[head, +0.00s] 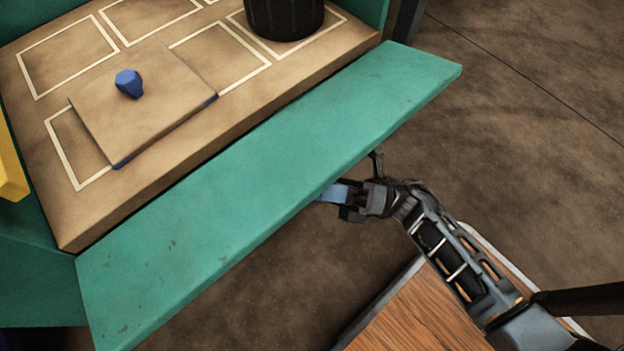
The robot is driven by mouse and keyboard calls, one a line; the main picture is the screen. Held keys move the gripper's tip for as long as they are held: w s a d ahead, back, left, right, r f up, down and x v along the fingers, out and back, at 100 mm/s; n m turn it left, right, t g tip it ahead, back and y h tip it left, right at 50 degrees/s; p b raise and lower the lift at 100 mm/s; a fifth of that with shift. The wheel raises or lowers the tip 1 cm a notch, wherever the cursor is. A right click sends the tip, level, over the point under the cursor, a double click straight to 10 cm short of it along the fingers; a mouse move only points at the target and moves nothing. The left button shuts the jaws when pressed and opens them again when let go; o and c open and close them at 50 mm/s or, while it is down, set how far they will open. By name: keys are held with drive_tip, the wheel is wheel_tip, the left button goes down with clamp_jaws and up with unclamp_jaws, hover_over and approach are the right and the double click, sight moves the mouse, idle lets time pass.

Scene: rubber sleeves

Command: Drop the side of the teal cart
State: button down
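The teal cart (35,275) fills the upper left, with a brown bed (175,185) marked with pale rectangles. Its near side panel (270,185) runs diagonally along the bed's edge. The panel's broad face shows, swung outward from the bed; I cannot tell its exact angle. My gripper (352,180) is at the panel's outer edge, just right of its middle. A blue part at its tip reaches the edge, and a dark finger stands close to the panel. Part of the tip seems hidden by the panel, so contact and finger opening are unclear.
On the bed lie a flat brown lid-like board (150,115) with a blue knob (129,83) and a dark ribbed cylinder (285,15). A yellow piece (10,165) shows at the left edge. A wooden surface (430,315) is at the bottom. Brown floor (530,130) is clear at right.

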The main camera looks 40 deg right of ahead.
drive_tip(key=shift+w+r, duration=0.1)
drive_tip(key=c, duration=1.1)
unclamp_jaws()
drive_tip(key=shift+d, duration=0.1)
drive_tip(key=v, duration=0.7)
drive_tip(key=shift+s+d+f+p, duration=0.2)
drive_tip(key=shift+s+f+p, duration=0.05)
drive_tip(key=shift+f+p, duration=0.05)
drive_tip(key=shift+d+f, duration=0.1)
drive_tip(key=shift+f, duration=0.05)
drive_tip(key=w+d+f+b, duration=0.1)
drive_tip(key=d+f, duration=0.5)
drive_tip(key=shift+b, duration=0.35)
